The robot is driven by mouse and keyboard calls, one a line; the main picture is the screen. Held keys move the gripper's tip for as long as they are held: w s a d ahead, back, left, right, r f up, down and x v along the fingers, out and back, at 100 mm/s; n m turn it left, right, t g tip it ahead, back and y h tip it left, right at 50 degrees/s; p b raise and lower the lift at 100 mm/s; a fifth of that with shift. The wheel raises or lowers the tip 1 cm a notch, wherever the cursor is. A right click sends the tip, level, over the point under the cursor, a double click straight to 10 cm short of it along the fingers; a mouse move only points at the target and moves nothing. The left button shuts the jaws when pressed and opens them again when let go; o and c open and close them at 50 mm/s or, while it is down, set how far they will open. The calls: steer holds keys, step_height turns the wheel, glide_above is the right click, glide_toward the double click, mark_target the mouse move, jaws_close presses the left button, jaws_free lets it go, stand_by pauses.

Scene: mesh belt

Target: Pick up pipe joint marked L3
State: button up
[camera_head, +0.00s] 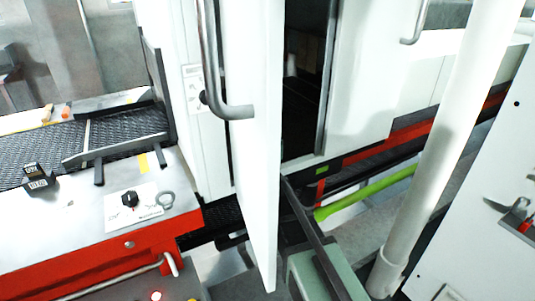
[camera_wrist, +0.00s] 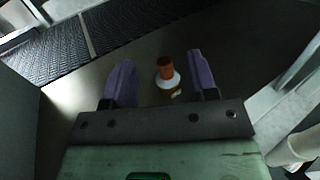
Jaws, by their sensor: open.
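In the wrist view, a small upright piece with an orange-brown top and a white collar (camera_wrist: 166,72) stands on a dark flat surface. A pale patch shows low on it, but no L3 mark is readable, so I cannot tell if it is the pipe joint. My gripper (camera_wrist: 159,60) is open, with its two purple fingers spread to the left and right of this piece in the picture. There is a visible gap on each side. I cannot tell how far the piece lies beyond the fingertips. My gripper's fingers do not show in the head view.
The black mesh belt (camera_wrist: 58,48) lies at upper left in the wrist view; it also shows in the head view (camera_head: 40,150). A white cabinet door (camera_head: 245,130) stands open beside a dark opening (camera_head: 304,80). Small orange pieces (camera_head: 66,112) lie behind the belt.

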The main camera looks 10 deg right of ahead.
step_height(320, 180, down, 6)
steer(key=b, duration=0.3)
steer(key=shift+r, duration=0.2)
steer(key=shift+w+d+r+p, duration=0.1)
steer(key=shift+w+r+p, duration=0.3)
steer(key=shift+r, duration=0.35)
steer(key=shift+w+f, duration=0.2)
steer(key=shift+w, duration=0.1)
steer(key=x, duration=0.6)
steer(key=shift+d, duration=0.1)
steer(key=shift+r, duration=0.1)
jaws_close()
